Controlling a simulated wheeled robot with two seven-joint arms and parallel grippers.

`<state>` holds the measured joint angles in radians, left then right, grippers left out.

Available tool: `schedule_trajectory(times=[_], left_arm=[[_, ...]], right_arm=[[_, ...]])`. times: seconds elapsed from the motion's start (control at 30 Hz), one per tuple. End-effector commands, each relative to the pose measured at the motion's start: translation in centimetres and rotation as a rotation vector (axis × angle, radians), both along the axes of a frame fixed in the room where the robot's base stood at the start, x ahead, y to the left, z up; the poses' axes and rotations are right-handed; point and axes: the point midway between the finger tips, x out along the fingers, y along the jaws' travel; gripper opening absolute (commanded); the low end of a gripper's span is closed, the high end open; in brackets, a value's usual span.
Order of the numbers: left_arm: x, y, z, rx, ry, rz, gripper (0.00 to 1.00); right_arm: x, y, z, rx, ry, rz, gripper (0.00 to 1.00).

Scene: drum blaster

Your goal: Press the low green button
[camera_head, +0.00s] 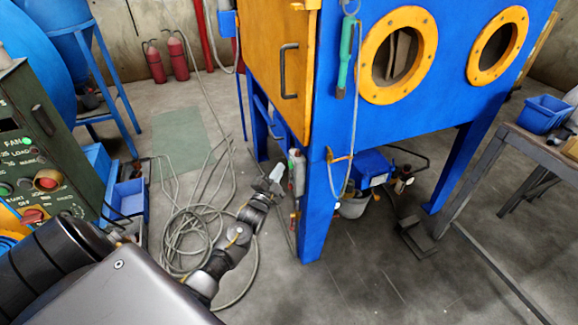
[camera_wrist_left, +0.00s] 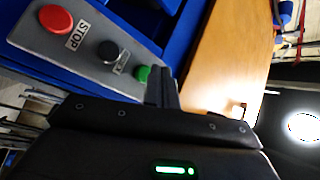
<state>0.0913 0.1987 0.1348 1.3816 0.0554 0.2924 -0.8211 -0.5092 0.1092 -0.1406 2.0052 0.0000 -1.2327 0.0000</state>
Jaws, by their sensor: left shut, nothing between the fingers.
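My left gripper (camera_wrist_left: 162,75) is shut and empty. Its fingertips are right beside the green button in the wrist view, and I cannot tell whether they touch it. In the head view my left gripper (camera_head: 276,173) is close to the small grey panel (camera_head: 298,173) by the cabinet's front leg. The green button is not clear there. My right gripper is not in view.
The blue cabinet (camera_head: 385,100) has an orange door (camera_head: 275,70) and round ports. A hose hangs from its front. A coiled cable (camera_head: 190,235) lies on the floor. A green machine panel (camera_head: 40,170) stands left, a workbench (camera_head: 545,150) right.

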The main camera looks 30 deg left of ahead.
Motion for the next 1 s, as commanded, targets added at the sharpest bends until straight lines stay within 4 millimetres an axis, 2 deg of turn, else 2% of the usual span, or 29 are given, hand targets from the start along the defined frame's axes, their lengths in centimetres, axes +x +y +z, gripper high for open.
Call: schedule_trajectory(times=[1.0], left_arm=[[0.72, -0.48, 0.00, 0.000, 0.000, 0.000, 0.00]], right_arm=[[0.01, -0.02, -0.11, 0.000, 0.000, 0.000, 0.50]])
